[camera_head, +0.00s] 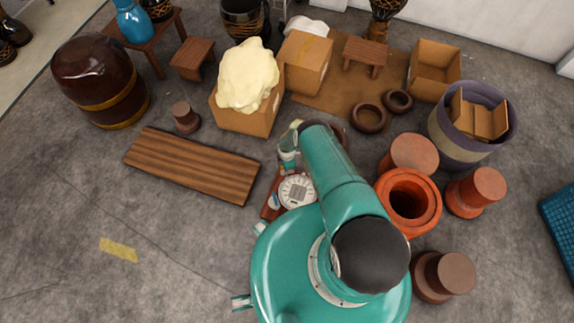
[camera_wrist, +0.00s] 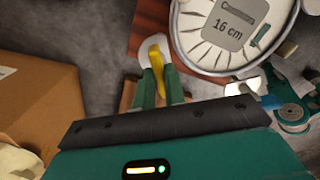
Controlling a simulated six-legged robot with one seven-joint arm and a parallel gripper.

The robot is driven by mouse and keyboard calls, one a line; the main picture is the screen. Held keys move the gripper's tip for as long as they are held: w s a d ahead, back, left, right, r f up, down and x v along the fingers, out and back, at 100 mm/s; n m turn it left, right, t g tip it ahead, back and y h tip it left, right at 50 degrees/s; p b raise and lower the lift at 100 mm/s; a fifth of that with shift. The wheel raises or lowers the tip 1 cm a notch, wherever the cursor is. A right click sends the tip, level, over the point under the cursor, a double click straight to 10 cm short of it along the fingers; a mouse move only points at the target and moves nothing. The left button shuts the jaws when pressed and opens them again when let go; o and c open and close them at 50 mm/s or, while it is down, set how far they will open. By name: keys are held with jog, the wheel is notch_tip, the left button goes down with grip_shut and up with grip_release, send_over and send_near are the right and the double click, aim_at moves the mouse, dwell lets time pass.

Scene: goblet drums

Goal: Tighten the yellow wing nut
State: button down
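The yellow wing nut (camera_wrist: 158,67) shows in the wrist view at the tip of my gripper, beside a pale rounded part. My gripper (camera_wrist: 161,80) has two green fingers, one on each side of the yellow piece. They are a little apart, and I cannot tell whether they press on it. A round white drum head (camera_wrist: 205,50) with a grey "16 cm" label lies right of the fingers. The wing nut is too small or hidden to make out there.
A cardboard box (camera_wrist: 50,100) stands close on the left in the wrist view. Small teal and metal parts (camera_wrist: 290,112) lie at the right. In the head view a striped plank (camera_head: 190,165) lies left, and orange-brown drum shells (camera_head: 432,203) stand right. Open floor is at lower left.

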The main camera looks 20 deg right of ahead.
jog(key=shift+m, duration=0.4)
jog(key=m, duration=0.5)
jog(key=shift+m, duration=0.3)
jog(key=m, duration=1.3)
jog(key=shift+m, duration=0.3)
jog(key=m, duration=0.6)
jog(key=shift+m, duration=0.4)
jog(key=c, duration=1.5)
grip_release()
jog(key=shift+o, duration=0.2)
